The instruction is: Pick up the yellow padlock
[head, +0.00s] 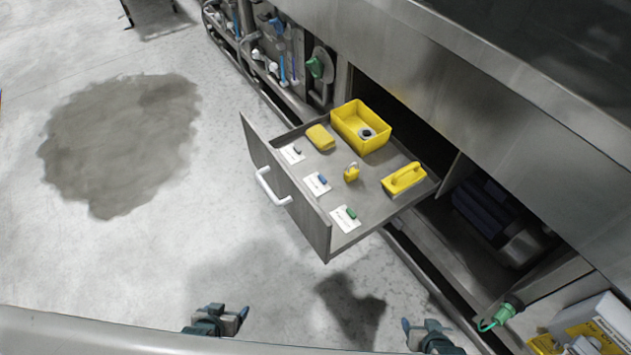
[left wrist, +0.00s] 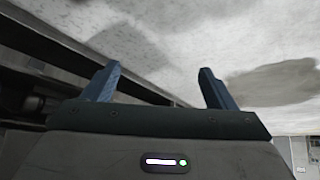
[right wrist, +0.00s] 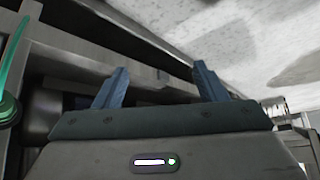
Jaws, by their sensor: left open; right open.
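The small yellow padlock (head: 351,173) stands with its grey shackle up on the grey floor of an open drawer (head: 326,196) in the head view. My left gripper (head: 228,314) is low in the head view, well apart from the drawer and in front of it. It is open and empty in the left wrist view (left wrist: 160,88). My right gripper (head: 424,326) is at the bottom right of the head view, also away from the drawer. It is open and empty in the right wrist view (right wrist: 160,88). Neither wrist view shows the padlock.
The drawer also holds a yellow bin (head: 347,124) with a dark round item inside, a yellow block (head: 320,137), a yellow handled tool (head: 404,178) and several white tags (head: 345,218). A white handle (head: 268,188) is on its front. The steel machine (head: 470,85) overhangs behind it.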

